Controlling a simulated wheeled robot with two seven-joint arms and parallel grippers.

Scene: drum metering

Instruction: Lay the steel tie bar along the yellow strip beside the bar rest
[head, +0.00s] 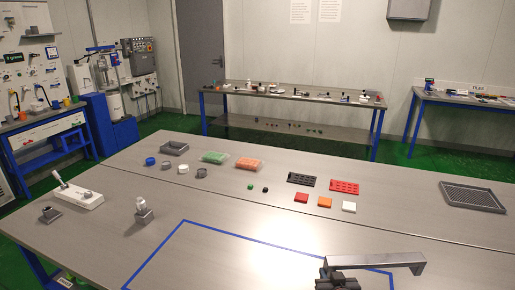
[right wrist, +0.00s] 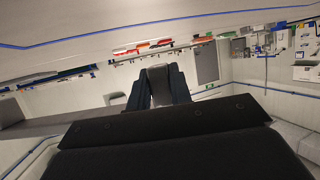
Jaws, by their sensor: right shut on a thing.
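A long grey metal bar, which looks like the steel tie bar (head: 380,261), is at the lower right of the head view. It lies roughly level across the picture, with a short turned-down part at its right end. My right gripper (head: 338,279) is dark and shut on the bar near its left end. The right wrist view shows the gripper's fingers (right wrist: 158,87) around a grey piece, with a grey length (right wrist: 60,122) running off to the left. I cannot tell how high the bar is above the table. No yellow strip or bar rest shows. My left gripper is out of view.
A blue tape outline (head: 240,236) marks the near grey table, and its visible inside is clear. Behind it are a black rack (head: 301,180), a red rack (head: 344,187), small coloured blocks, green and orange trays, and a grey tray (head: 472,196) at right. A white lever device (head: 80,197) stands left.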

